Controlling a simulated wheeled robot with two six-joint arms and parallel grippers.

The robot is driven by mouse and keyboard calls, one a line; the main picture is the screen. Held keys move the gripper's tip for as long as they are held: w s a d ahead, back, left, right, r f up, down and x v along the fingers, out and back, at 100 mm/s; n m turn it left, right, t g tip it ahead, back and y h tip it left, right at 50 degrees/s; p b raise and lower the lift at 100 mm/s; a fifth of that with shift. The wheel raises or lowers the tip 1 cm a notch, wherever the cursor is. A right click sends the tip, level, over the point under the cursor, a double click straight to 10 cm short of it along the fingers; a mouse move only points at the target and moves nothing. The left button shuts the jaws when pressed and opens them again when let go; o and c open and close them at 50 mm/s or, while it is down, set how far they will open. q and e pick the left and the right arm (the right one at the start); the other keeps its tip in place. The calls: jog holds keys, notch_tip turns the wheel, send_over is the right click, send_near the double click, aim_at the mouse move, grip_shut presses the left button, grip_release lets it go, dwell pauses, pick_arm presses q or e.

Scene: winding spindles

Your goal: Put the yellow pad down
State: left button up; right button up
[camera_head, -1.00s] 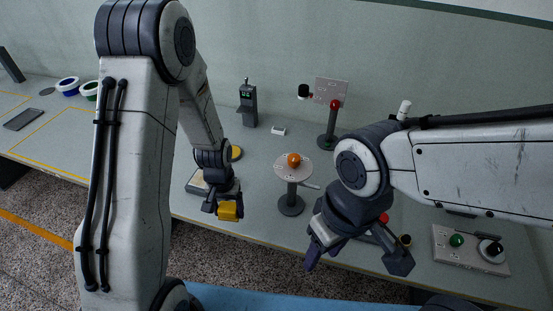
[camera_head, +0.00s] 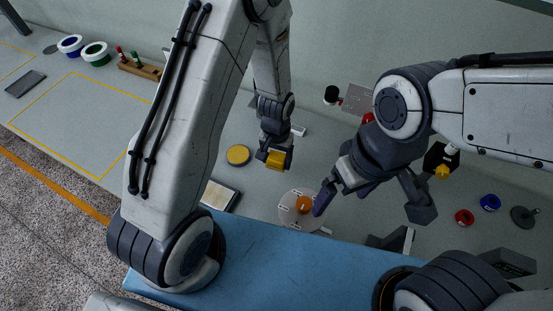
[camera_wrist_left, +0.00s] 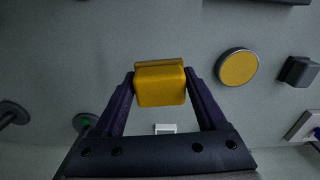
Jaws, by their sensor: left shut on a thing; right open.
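My left gripper (camera_head: 270,156) is shut on the yellow pad (camera_head: 279,160), a small thick block. The left wrist view shows the yellow pad (camera_wrist_left: 160,84) between the two dark fingers, above the grey table. A flat round yellow disc (camera_head: 238,155) with a dark rim lies on the table left of the gripper; it also shows in the left wrist view (camera_wrist_left: 238,67). My right gripper (camera_head: 365,203) is open and empty, near the front of the table at the right of a round stand.
The round stand (camera_head: 290,213) carries an orange knob (camera_head: 304,204). A pale-topped plate (camera_head: 219,195) lies near the front edge. A small white block (camera_head: 299,131) lies behind my left gripper. Tape rolls (camera_head: 95,53) and a wooden rack (camera_head: 138,68) stand far left. A yellow-outlined area (camera_head: 85,122) is empty.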

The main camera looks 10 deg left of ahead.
pick_arm(q)
jog(key=s+d+r+m+p, duration=0.1)
jog(key=s+d+r+p, duration=0.15)
jog(key=d, duration=0.55)
pick_arm(e)
notch_tip(320, 180, up, 5)
pick_arm(q)
jog(key=b, duration=0.5)
send_over(274, 173)
notch_tip(274, 173, down, 8)
jog(key=shift+w+f, duration=0.1)
notch_tip(274, 173, down, 4)
jog(key=b, duration=0.3)
pick_arm(e)
notch_tip(274, 173, down, 9)
jog(key=shift+r, duration=0.2)
pick_arm(q)
jog(key=o, duration=1.2)
pick_arm(e)
jog(key=shift+f, duration=0.1)
pick_arm(q)
jog(key=shift+o, duration=0.2)
